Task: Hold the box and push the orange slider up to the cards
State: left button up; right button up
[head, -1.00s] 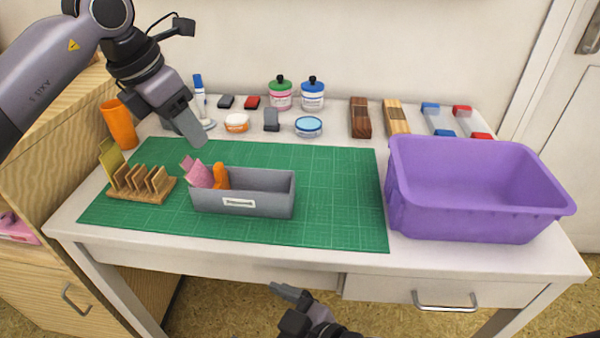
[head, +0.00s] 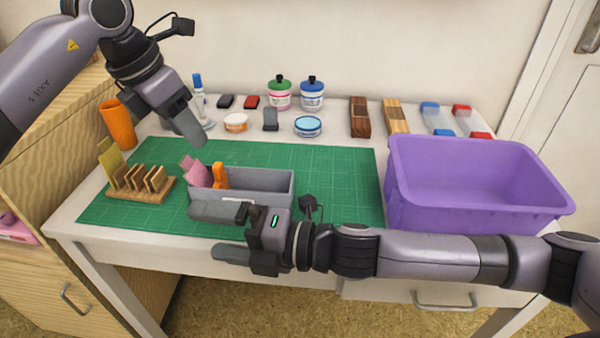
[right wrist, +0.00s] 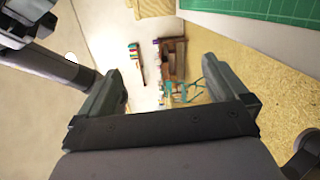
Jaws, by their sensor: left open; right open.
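The grey box (head: 265,181) sits on the green cutting mat (head: 335,185). Pink cards (head: 195,171) lean at its left end. The upright orange slider (head: 220,177) stands just right of the cards; whether they touch is unclear. My left gripper (head: 188,129) is open and empty, above and behind the box's left end.
A wooden rack (head: 140,187) stands left of the box. A purple bin (head: 470,222) is on the right. Ink jars (head: 312,95), pads and wooden blocks line the back. The mat right of the box is clear.

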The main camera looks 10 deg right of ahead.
jog(key=w+d+r+n, duration=0.4)
jog(key=w+r+n, duration=0.1)
jog(key=w+n, duration=0.35)
jog(key=n+g+h, duration=0.3)
jog(key=n, duration=0.7)
send_near(265, 183)
jog(key=shift+m, duration=0.25)
jog(key=s+a+r, duration=0.2)
jog(key=a, duration=0.1)
jog(key=shift+s, duration=0.3)
jog(key=shift+w+f, duration=0.1)
jog(key=shift+f, duration=0.15)
jog(key=shift+x, duration=3.4)
